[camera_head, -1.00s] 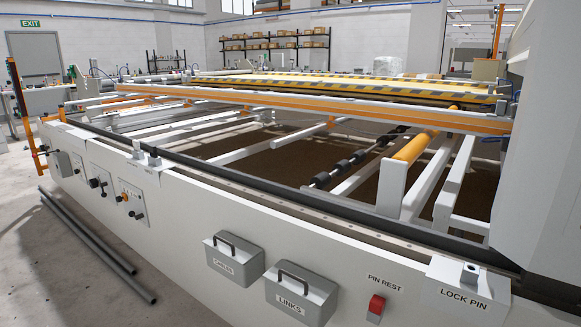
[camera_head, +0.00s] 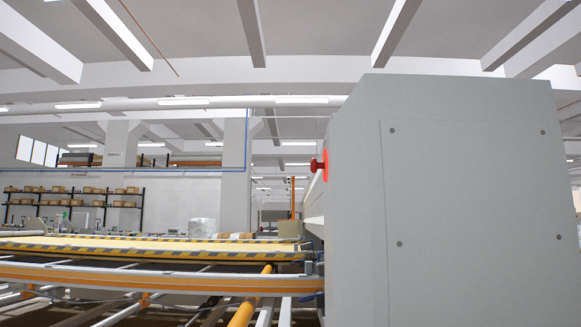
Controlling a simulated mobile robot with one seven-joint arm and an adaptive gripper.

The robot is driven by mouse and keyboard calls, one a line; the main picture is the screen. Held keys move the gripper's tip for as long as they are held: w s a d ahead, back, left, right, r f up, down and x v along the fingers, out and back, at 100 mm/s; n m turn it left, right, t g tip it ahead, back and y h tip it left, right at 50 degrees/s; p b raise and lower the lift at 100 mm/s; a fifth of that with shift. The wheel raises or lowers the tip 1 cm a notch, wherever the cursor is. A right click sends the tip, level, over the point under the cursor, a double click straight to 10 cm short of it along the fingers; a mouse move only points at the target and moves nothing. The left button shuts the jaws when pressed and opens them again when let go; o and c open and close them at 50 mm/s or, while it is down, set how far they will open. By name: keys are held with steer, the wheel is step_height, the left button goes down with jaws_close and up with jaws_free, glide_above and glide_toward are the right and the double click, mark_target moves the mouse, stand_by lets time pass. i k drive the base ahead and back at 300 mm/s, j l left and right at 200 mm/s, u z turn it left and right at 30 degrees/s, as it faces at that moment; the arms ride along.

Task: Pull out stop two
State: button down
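A red mushroom-shaped stop button (camera_head: 321,167) sticks out from the left side of the big grey machine housing (camera_head: 455,215). It shows small and side-on, and I cannot read a number on it or tell whether it is pressed in or out. No other stop button shows clearly. My gripper is not in view.
The grey housing fills the right side. Left of it runs the quilting frame with an orange-edged white rail (camera_head: 150,276) and a yellow bar with dark marks (camera_head: 150,249). Shelves with boxes (camera_head: 70,200) stand at the back wall. Ceiling beams fill the top.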

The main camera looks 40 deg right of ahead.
mark_target(314, 165)
steer(key=i+j, duration=0.15)
steer(key=j, duration=0.25)
steer(key=i+j, duration=0.15)
steer(key=j, duration=0.25)
steer(key=i+j+z, duration=0.1)
steer(key=j, duration=0.25)
steer(key=z, duration=0.4)
steer(key=j+z, duration=0.1)
steer(key=z, duration=0.25)
steer(key=j+z, duration=0.1)
steer(key=z, duration=0.7)
steer(key=j+u, duration=0.15)
steer(key=i+l, duration=0.05)
